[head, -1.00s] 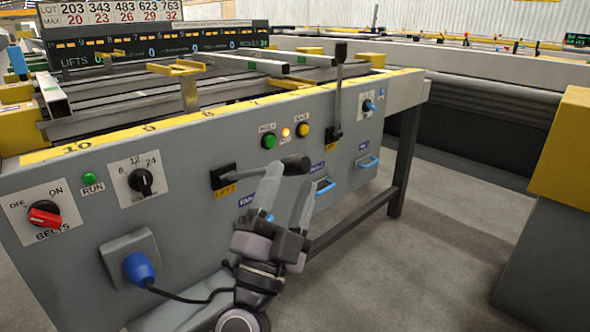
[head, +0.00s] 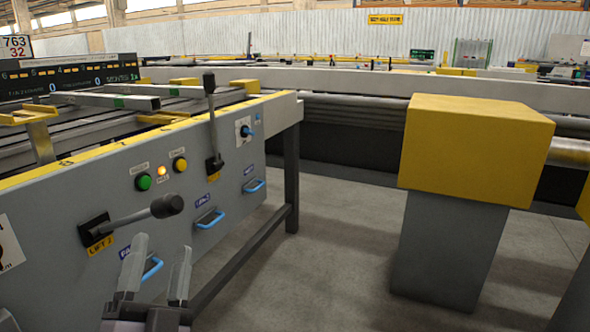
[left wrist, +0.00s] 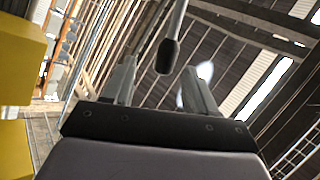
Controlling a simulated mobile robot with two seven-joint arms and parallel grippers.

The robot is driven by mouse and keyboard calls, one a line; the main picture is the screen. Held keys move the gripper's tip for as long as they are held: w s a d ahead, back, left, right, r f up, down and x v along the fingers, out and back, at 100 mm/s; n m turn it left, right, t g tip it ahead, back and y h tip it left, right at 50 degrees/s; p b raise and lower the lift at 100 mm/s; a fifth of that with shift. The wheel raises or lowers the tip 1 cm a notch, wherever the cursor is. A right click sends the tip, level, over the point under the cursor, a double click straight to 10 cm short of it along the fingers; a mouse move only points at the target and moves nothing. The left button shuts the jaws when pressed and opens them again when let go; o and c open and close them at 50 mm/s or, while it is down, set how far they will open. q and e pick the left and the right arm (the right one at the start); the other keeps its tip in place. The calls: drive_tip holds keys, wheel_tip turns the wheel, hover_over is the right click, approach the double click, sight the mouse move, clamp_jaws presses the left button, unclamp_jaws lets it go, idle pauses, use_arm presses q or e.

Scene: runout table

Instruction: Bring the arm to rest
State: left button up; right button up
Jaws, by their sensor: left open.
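My left gripper (head: 157,268) is at the bottom of the head view, in front of the grey control panel (head: 232,205). Its two fingers point up, spread apart, with nothing between them. The lift 2 lever (head: 135,215) sticks out from the panel just above the fingertips, with a dark knob at its end. In the left wrist view, the open fingers (left wrist: 158,82) stand on both sides of a dark knob (left wrist: 167,57) on a rod that shows beyond them. I cannot tell how far the knob is from the fingers. My right gripper is not in view.
A second lever (head: 212,125) stands upright further along the panel. Blue handles (head: 209,219) project from the panel's front. A grey post with a yellow top (head: 475,150) stands on the right. Bare concrete floor (head: 330,250) lies between the panel and the post.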

use_arm(q)
wheel_tip(320, 180, down, 10)
drive_tip(key=s+d+n+g+h, duration=0.1)
drive_tip(key=n+g+h, duration=0.2)
drive_tip(key=g, duration=0.3)
drive_tip(key=s+d+f+n+g+h, duration=0.2)
drive_tip(key=s+d+f+g+h, duration=0.25)
drive_tip(key=s+d+f, duration=0.2)
drive_tip(key=s+a+r+n+g+y+p, duration=0.1)
drive_tip(key=r+p, duration=0.7)
drive_tip(key=p, duration=1.1)
drive_tip(key=s+a+r+g+y+p, duration=0.1)
drive_tip(key=s+a+r+g+p, duration=0.2)
drive_tip(key=r+p, duration=0.5)
drive_tip(key=s+a+p, duration=0.1)
drive_tip(key=a+p, duration=0.1)
drive_tip(key=p, duration=0.9)
drive_tip(key=shift+a+r+n+y+p, duration=0.35)
drive_tip(key=shift+r+n+p, duration=0.05)
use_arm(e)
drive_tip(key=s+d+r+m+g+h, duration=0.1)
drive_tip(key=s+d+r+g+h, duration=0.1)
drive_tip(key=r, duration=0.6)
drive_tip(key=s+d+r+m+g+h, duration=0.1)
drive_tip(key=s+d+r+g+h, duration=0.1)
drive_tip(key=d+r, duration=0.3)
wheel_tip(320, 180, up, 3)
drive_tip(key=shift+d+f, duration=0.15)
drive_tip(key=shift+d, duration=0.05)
